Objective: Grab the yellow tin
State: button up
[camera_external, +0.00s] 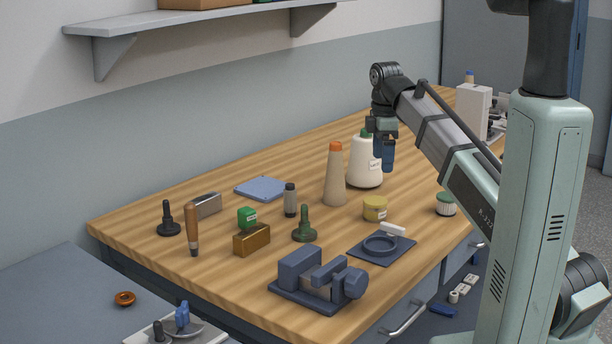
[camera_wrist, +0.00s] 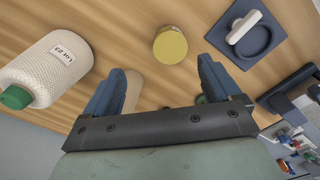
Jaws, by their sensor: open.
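The yellow tin (camera_external: 375,208) is a short round tin standing on the wooden bench, right of the beige cone with the orange top. In the wrist view the yellow tin (camera_wrist: 170,46) lies ahead of my jaws, between and beyond the two fingertips. My gripper (camera_external: 386,160) hangs in the air above the bench, by the white cone. In the wrist view my gripper (camera_wrist: 160,80) has its blue fingers spread wide apart with nothing held between them. The tin is apart from both fingers.
The white cone with a green top (camera_external: 364,160) and the beige cone (camera_external: 335,178) stand close by. A dark square holder (camera_external: 368,254) with a white piece (camera_external: 393,230) is in front of the tin. A blue vise (camera_external: 312,280) and a green stand (camera_external: 304,228) are left of it.

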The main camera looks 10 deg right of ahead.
aim_at(376, 200)
jog(key=shift+s+a+f, duration=0.2)
jog(key=shift+a+f, duration=0.05)
jog(key=shift+f, duration=2)
jog(key=shift+s+a+f, duration=0.25)
jog(key=shift+a+f, duration=0.05)
jog(key=shift+f, duration=2)
jog(key=shift+s+a+f, duration=0.2)
jog(key=shift+a+f, duration=0.05)
jog(key=shift+f, duration=2)
jog(key=c, duration=1.1)
